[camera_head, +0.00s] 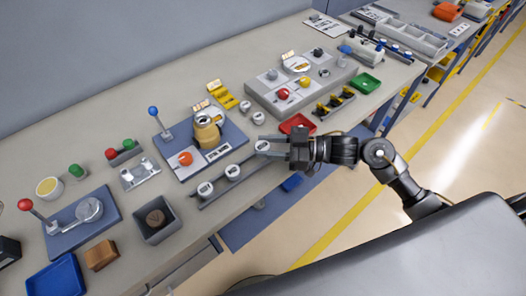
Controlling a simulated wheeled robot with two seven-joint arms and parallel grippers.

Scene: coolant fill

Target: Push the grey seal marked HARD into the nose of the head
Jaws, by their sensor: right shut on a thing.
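My right gripper (263,146) comes in from the right, low over the bench. It is shut on a small round pale grey piece (262,146) at the far end of a dark rack (219,186). I take it for a seal; its marking is too small to read. Two similar round pieces sit in the rack, one in the middle (233,171) and one at the near end (205,189). A brass-coloured body (207,130), probably the head, stands on a blue fixture plate (176,150), left of the gripper. My left gripper is not in view.
A blue-knobbed lever (154,112) and an orange knob (185,158) are on the fixture. A red tray (298,124) lies just beyond my gripper. A grey box (154,221) and a red-knobbed lever press (80,217) stand to the left. Bare bench lies behind the fixture.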

